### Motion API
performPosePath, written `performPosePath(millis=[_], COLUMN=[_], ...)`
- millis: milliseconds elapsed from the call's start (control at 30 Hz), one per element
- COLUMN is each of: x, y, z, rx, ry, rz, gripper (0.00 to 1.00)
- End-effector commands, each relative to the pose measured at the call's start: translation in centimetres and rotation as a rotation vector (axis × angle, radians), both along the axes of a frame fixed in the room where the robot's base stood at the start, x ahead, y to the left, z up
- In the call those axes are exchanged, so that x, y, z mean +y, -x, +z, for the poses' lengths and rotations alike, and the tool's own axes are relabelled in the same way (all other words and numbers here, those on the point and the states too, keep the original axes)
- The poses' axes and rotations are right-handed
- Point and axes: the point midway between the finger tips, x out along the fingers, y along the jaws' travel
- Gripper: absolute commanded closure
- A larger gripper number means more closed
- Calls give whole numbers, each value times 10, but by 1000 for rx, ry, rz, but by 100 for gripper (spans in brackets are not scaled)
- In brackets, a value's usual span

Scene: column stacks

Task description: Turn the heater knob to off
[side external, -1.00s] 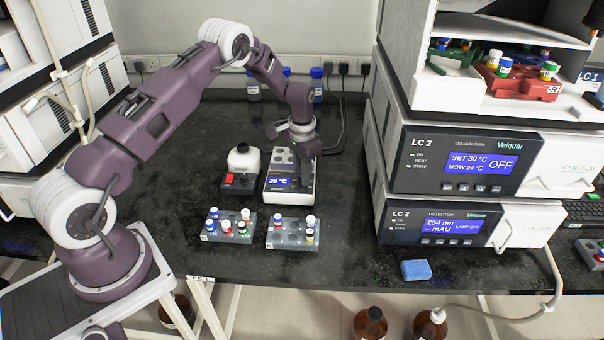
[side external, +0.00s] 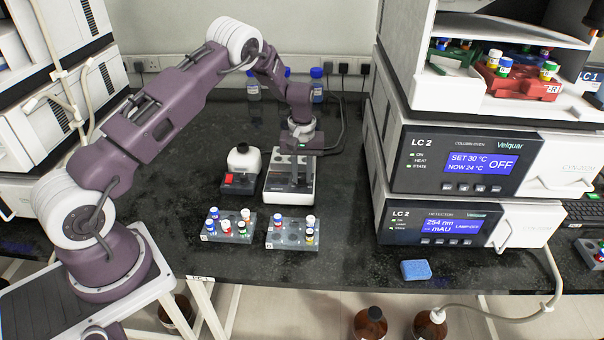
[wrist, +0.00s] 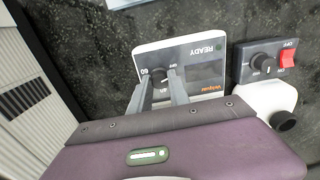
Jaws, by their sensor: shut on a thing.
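The heater (side external: 276,193) is a white block unit on the dark bench. Its front panel (wrist: 180,50) shows in the wrist view, with "READY", "OFF" and "60" marks and a small green light. The panel's display (wrist: 205,72) looks dark. The small dark knob (wrist: 163,75) sits by the "OFF" and "60" marks, partly hidden by my fingers; I cannot read exactly where it points. My gripper (wrist: 160,82) has its two fingers on either side of the knob, shut on it. In the side external view my gripper (side external: 299,182) reaches down over the heater's front.
A stirrer or mixer with a red switch (side external: 232,179) stands just left of the heater. Vial racks (side external: 230,238) and (side external: 277,242) stand in front. The LC instrument stack (side external: 450,230) is to the right. A blue sponge (side external: 416,270) lies near the bench edge.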

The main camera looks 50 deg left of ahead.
Motion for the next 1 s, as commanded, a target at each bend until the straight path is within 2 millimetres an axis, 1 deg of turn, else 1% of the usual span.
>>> performPosePath(millis=[200, 400, 633, 1000], x=[0, 0, 0, 0], y=[-1, -1, -1, -2], z=[1, 1, 1, 1], rx=[-3, -4, -5, -5], ry=[-1, -2, -1, -1], rz=[134, 213, 254, 260], gripper=[100, 100, 100, 100])
